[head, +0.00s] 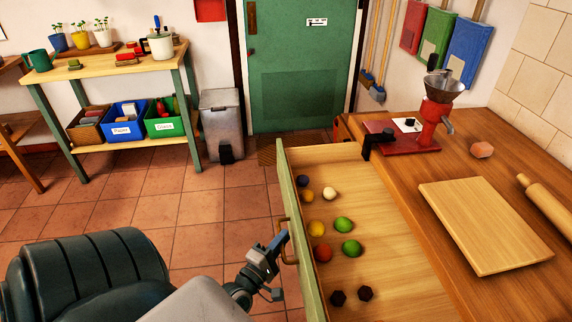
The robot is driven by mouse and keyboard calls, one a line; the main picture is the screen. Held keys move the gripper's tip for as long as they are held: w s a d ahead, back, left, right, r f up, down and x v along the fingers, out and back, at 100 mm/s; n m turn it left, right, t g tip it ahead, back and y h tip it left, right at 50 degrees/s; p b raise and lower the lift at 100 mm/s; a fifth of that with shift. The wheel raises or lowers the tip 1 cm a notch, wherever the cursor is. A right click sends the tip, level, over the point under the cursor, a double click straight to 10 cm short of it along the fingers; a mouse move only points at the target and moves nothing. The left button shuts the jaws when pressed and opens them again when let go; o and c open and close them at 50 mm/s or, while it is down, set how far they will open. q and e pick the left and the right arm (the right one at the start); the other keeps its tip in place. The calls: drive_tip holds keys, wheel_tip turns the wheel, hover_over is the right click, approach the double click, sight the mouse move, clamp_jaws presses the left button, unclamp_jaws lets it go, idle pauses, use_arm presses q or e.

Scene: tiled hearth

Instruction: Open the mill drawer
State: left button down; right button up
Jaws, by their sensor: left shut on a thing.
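The drawer (300,230) with a green front is pulled well out from the wooden counter. Its inside shows round balls in blue, orange, cream, yellow, green and red, plus two dark knobbly pieces. The curved drawer handle (286,240) is on the outer face of the front. My left gripper (280,247) is at the handle and shut on it. The red mill (432,122) with a metal funnel stands on its red base on the counter at the back. My right gripper is not in view.
The counter also holds a cutting board (486,226), a rolling pin (547,203) and a pinkish block (482,150). A grey bin (222,122) stands beside the green door (300,75). A shelf table (110,66) is at the left.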

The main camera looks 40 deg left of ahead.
use_arm(q)
drive_tip(key=c, duration=1.5)
unclamp_jaws()
drive_tip(key=shift+s, duration=0.1)
